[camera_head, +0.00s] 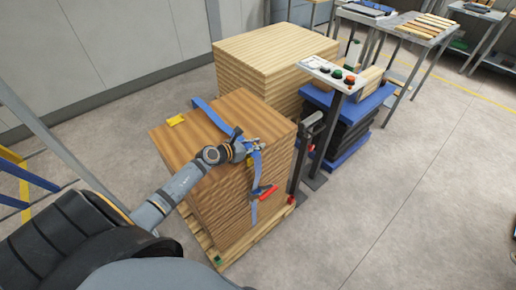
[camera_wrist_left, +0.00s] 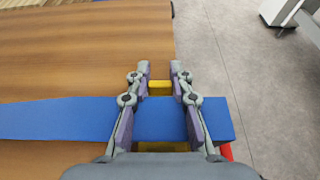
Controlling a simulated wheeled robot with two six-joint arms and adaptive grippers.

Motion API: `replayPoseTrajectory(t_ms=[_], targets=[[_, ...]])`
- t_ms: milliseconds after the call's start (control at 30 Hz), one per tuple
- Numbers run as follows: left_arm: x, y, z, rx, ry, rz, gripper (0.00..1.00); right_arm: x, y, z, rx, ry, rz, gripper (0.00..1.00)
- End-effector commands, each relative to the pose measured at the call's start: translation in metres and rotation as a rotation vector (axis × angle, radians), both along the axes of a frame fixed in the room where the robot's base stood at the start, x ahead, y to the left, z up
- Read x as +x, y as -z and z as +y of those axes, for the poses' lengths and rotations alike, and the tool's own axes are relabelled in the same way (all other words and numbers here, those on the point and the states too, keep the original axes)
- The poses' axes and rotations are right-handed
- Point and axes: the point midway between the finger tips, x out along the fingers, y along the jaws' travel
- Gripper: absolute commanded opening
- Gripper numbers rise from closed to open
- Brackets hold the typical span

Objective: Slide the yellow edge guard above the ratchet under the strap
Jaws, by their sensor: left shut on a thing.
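The blue strap (camera_head: 214,116) runs across the top of the brown board stack and down its near right side. The ratchet (camera_head: 265,192), with a red handle, hangs on that side. My left gripper (camera_head: 254,147) is at the top edge above the ratchet. In the left wrist view my left gripper (camera_wrist_left: 160,80) is shut on the yellow edge guard (camera_wrist_left: 160,88). Yellow shows on both sides of the strap (camera_wrist_left: 165,120), which crosses over the guard between the fingers. The guard's middle is hidden by the strap. My right gripper is not in view.
Another yellow edge guard (camera_head: 175,120) lies at the stack's far left edge, beside the strap. A control panel on a post (camera_head: 333,74) and a dark upright (camera_head: 304,150) stand close right of the stack (camera_head: 225,205). Open floor lies at the right.

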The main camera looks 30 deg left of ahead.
Motion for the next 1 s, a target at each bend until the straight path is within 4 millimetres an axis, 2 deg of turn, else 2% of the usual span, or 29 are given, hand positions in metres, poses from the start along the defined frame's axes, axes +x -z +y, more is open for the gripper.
replayPoseTrajectory(t_ms=[500, 533, 700, 1000], targets=[[0.0025, -0.0009, 0.0045, 0.001, -0.001, -0.001, 0.00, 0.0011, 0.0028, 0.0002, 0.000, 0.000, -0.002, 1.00], [0.0024, -0.0008, 0.0045, 0.001, -0.001, -0.001, 0.25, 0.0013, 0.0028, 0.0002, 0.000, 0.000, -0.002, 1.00], [0.0024, -0.0007, 0.0045, 0.001, -0.001, -0.001, 0.47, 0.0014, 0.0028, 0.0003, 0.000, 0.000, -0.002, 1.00], [0.0011, -0.0007, 0.0049, 0.001, -0.001, 0.000, 0.47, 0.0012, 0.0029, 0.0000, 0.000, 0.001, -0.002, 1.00]])
